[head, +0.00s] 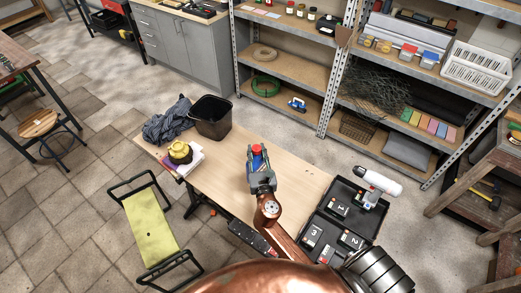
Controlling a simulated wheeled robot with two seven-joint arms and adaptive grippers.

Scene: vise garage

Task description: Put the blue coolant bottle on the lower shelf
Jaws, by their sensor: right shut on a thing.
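The blue coolant bottle (258,162) with a red cap stands up between the fingers of my right gripper (259,169), above the wooden workbench (310,182). My right gripper is shut on it and covers its lower part. I cannot tell whether the bottle touches the bench top. The metal rack stands behind the bench. Its lower shelf in the left bay (300,118) holds a green coil and a small blue item. The lower shelf in the right bay (368,147) holds a wire basket and a grey cushion-like item. My left gripper is not in view.
On the bench are a black bin (211,118), a dark cloth (167,122), a yellow item (181,151) and a black case (345,215) with numbered boxes. A yellow-green folding seat (153,228) stands left. Floor between bench and rack is clear.

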